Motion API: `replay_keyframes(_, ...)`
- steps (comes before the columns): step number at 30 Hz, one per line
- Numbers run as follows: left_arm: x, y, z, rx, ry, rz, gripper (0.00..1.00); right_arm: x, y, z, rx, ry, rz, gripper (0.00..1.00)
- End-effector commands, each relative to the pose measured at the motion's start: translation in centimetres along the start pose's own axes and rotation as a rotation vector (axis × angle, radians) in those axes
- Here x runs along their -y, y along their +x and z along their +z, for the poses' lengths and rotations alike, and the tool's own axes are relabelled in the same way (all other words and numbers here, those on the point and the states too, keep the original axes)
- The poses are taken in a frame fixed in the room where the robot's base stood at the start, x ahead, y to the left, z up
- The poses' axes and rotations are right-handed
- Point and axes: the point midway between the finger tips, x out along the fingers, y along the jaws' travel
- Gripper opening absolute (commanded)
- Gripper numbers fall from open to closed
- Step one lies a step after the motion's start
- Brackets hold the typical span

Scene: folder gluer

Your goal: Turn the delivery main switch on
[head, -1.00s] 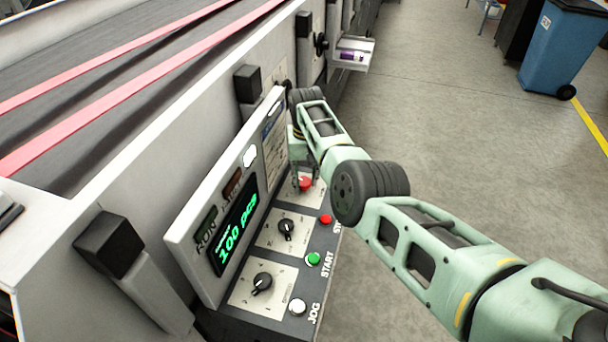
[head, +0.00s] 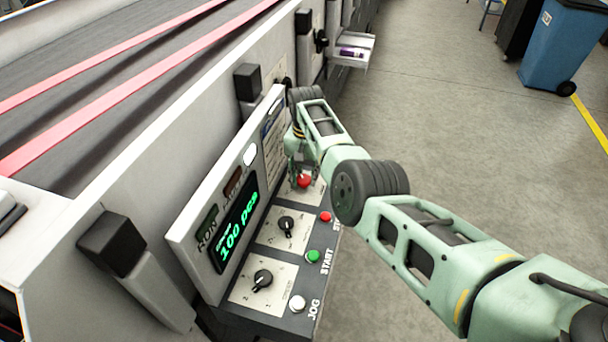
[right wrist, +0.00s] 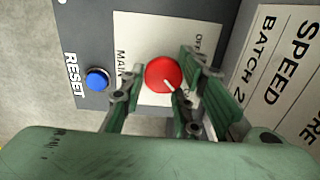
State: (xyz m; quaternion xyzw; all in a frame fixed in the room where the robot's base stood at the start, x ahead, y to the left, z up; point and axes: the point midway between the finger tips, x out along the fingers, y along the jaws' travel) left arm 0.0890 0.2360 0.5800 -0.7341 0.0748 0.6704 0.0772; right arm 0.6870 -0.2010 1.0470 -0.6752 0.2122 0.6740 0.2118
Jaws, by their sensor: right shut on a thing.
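The delivery main switch is a red round knob (right wrist: 163,75) with a white pointer line on a pale plate. In the right wrist view the plate reads MAIN, with OFF at its upper right. The pointer slants toward the lower right of that view, away from OFF. The knob also shows in the head view (head: 304,181) at the far end of the sloped control panel. My right gripper (right wrist: 168,92) is shut on the knob, one finger on each side. It also shows in the head view (head: 302,172), partly hidden by its wrist. My left gripper is not in view.
The panel also carries black rotary knobs (head: 263,279), a green START button (head: 313,256), a small red button (head: 326,217) and a white JOG button (head: 297,303). A blue RESET button (right wrist: 97,79) sits beside the switch plate. An upright display (head: 236,232) stands behind. Open floor lies right.

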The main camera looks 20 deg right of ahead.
Motion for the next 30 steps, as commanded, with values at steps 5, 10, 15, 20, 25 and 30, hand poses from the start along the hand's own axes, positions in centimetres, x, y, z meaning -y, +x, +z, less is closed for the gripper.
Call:
replay_keyframes(5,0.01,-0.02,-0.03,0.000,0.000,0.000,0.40,-0.53,-0.16,-0.45,-0.008,0.008,0.009,0.03)
replay_keyframes(10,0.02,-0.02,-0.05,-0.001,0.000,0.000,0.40,-0.49,-0.12,-0.41,-0.007,0.006,0.008,0.41)
replay_keyframes(15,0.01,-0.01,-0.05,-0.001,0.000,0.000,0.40,-0.37,-0.11,-0.34,-0.006,0.005,0.006,0.41)
replay_keyframes(20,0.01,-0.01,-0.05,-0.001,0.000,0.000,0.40,-0.29,-0.09,-0.28,-0.005,0.004,0.005,0.41)
replay_keyframes(25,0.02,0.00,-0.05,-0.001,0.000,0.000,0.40,-0.23,-0.04,-0.19,-0.003,0.002,0.004,0.41)
replay_keyframes(30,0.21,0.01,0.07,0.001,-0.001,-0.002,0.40,-0.16,-0.46,-0.15,-0.003,0.002,0.003,0.41)
